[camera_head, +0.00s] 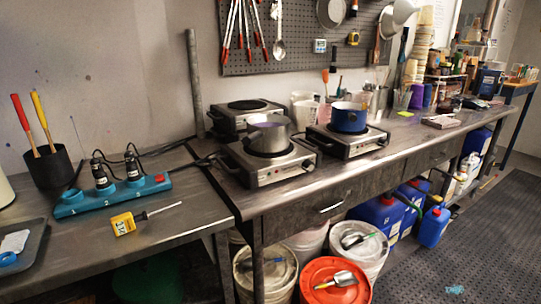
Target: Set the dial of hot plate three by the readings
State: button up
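Three hot plates stand on the bench; I cannot read a number on any. One at the back left (232,122) is bare on top. The front one (277,176) carries a steel pot (270,136). My gripper is not in view.
A teal power strip (90,203) with black plugs and a red end lies on the left bench. A black cup (46,168) holds red- and yellow-handled tools. A dark tray (22,240) is at the left edge. Buckets (334,282) stand under the bench.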

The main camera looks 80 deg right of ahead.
aim_at(307, 166)
jog(key=k+l+z, duration=0.1)
jog(key=k+l, duration=0.15)
jog(key=k+l+z, duration=0.1)
jog(key=l, duration=0.3)
jog(key=k+z, duration=0.1)
jog(key=z, duration=1.75)
